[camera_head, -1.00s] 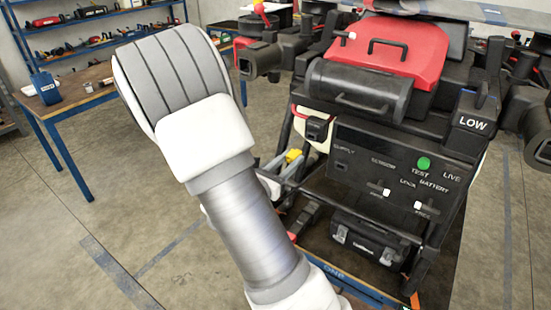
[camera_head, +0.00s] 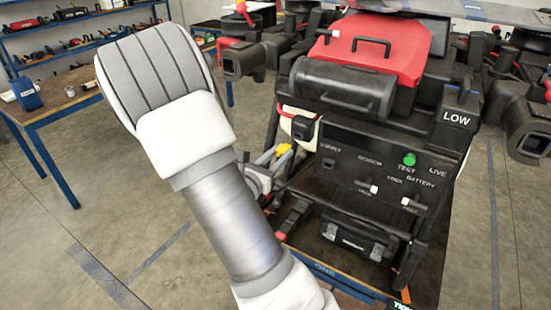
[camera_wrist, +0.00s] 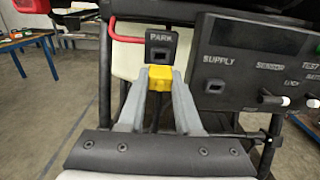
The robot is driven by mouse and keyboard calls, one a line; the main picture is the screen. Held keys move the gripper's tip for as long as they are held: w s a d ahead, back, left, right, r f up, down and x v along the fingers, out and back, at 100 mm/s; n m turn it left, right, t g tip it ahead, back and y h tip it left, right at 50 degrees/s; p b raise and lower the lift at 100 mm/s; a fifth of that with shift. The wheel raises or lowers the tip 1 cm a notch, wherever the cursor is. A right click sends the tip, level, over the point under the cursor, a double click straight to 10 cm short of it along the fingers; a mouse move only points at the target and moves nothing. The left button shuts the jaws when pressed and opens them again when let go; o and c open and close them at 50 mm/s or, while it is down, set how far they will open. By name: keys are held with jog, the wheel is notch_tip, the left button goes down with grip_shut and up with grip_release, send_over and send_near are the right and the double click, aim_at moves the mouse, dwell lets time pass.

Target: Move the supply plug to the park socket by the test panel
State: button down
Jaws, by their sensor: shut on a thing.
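My gripper (camera_wrist: 158,92) is shut on the yellow supply plug (camera_wrist: 159,78), whose body shows between the grey fingertips. In the head view the yellow plug (camera_head: 284,149) shows beyond my arm, to the lower left of the park socket (camera_head: 304,128). In the wrist view the black park socket (camera_wrist: 161,45), marked PARK, stands just above the plug in the picture. Its dark opening is visible, and the plug appears in front of and below it. The supply socket (camera_wrist: 215,87) on the test panel (camera_wrist: 255,65) is empty.
Red tubing (camera_wrist: 125,38) curves left of the park socket. The panel's white-tipped switches (camera_head: 368,189) and green test button (camera_head: 409,159) lie to the right. A black case (camera_head: 355,236) sits below. A wooden workbench (camera_head: 55,103) stands at left, with open floor between.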

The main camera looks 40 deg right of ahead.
jog(key=shift+x, duration=1.9)
jog(key=shift+b+x, duration=0.35)
jog(key=shift+x, duration=0.8)
jog(key=c, duration=0.5)
grip_release()
jog(key=shift+d, duration=0.1)
send_near(287, 146)
jog(key=v, duration=0.2)
jog(key=f+b+v, duration=0.1)
jog(key=v, duration=0.1)
jog(key=shift+w+a, duration=0.1)
jog(key=shift+a, duration=0.1)
